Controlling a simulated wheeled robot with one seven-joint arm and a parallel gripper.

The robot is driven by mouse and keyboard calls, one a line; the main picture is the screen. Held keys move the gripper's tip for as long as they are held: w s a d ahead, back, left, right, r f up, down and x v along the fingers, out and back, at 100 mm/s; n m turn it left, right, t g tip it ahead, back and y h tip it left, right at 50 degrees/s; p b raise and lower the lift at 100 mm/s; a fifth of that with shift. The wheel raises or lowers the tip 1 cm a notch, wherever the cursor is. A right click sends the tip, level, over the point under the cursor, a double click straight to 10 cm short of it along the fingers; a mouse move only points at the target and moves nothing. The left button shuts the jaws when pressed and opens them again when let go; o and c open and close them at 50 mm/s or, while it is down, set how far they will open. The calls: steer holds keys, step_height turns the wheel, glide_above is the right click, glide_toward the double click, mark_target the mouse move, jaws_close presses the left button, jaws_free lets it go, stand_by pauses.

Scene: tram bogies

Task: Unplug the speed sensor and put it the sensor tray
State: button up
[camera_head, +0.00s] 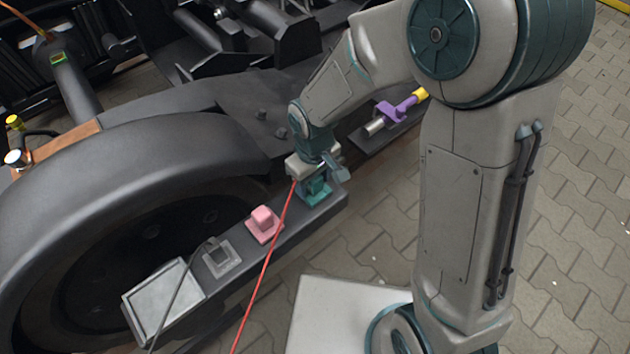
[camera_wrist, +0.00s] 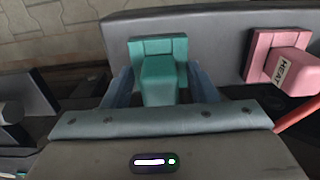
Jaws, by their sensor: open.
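A teal plug block (camera_head: 316,190) sits on a teal base at the far end of the dark beam; no label on it is readable. In the wrist view the teal block (camera_wrist: 160,75) stands between the two open fingers of my gripper (camera_wrist: 161,88), one finger on each side. Whether the fingers touch it cannot be told. In the head view my gripper (camera_head: 318,178) is over the teal block and partly hides it. A shallow grey tray (camera_head: 158,293) is at the near left end of the beam, and looks empty. I cannot tell from labels which part is the speed sensor.
A pink plug (camera_head: 263,222) sits beside the teal one; its label reads HEAT in the wrist view (camera_wrist: 285,66). An empty-looking grey square socket (camera_head: 221,257) lies before the tray. A red cable (camera_head: 268,260) runs down past the beam. A purple part (camera_head: 392,111) lies farther back.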

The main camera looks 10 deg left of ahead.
jaws_close()
steer(key=shift+r+p, duration=2.6)
steer(key=shift+r, duration=0.45)
